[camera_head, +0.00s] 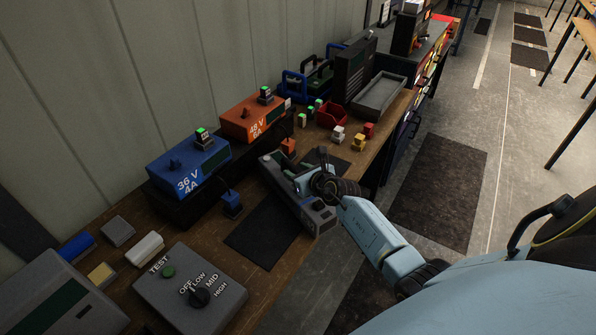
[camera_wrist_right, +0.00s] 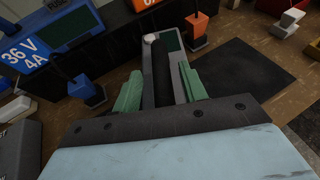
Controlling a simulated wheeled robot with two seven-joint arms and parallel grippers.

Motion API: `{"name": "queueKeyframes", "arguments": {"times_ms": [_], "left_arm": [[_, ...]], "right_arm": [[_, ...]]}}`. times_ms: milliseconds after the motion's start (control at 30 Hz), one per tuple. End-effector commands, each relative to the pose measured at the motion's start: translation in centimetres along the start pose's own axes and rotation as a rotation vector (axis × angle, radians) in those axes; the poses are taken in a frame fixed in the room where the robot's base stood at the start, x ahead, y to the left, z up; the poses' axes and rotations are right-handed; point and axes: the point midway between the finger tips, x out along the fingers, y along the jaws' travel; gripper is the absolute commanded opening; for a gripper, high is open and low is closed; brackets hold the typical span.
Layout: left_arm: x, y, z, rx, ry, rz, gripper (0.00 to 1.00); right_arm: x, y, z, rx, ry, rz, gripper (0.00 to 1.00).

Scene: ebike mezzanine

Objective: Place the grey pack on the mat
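The grey pack (camera_head: 317,217) is a long grey case with a black handle, lying lengthwise across the wooden bench between two dark mats. Its top shows in the right wrist view (camera_wrist_right: 181,78). My right gripper (camera_head: 305,183) is over it; in the wrist view its green fingers (camera_wrist_right: 160,75) stand apart on both sides of the black handle (camera_wrist_right: 161,70), with gaps visible. One dark mat (camera_head: 262,232) lies left of the pack; a smaller one (camera_head: 325,159) lies beyond it and also shows in the wrist view (camera_wrist_right: 250,78). My left gripper is not in view.
A blue 36 V charger (camera_head: 188,166) and an orange charger (camera_head: 252,118) stand along the wall. A blue plug (camera_head: 231,204) and an orange plug (camera_head: 288,147) stand near the mats. A grey switch box (camera_head: 190,290) is at the front. A grey tray (camera_head: 380,97) lies farther back.

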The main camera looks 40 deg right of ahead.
Motion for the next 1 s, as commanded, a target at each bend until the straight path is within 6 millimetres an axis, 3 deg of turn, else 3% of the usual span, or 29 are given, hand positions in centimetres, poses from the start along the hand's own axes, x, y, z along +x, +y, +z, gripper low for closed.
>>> {"name": "queueKeyframes", "arguments": {"times_ms": [267, 800, 1000], "left_arm": [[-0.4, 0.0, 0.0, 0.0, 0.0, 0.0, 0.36], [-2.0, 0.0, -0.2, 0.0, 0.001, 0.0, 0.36], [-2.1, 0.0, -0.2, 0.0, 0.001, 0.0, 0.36]], "right_arm": [[-0.7, 0.0, 0.2, 0.0, 0.001, 0.001, 0.42], [-9.9, 0.0, 0.1, 0.0, 0.0, -0.001, 0.42], [-11.7, 0.0, 0.1, 0.0, 0.0, 0.0, 0.42]]}}
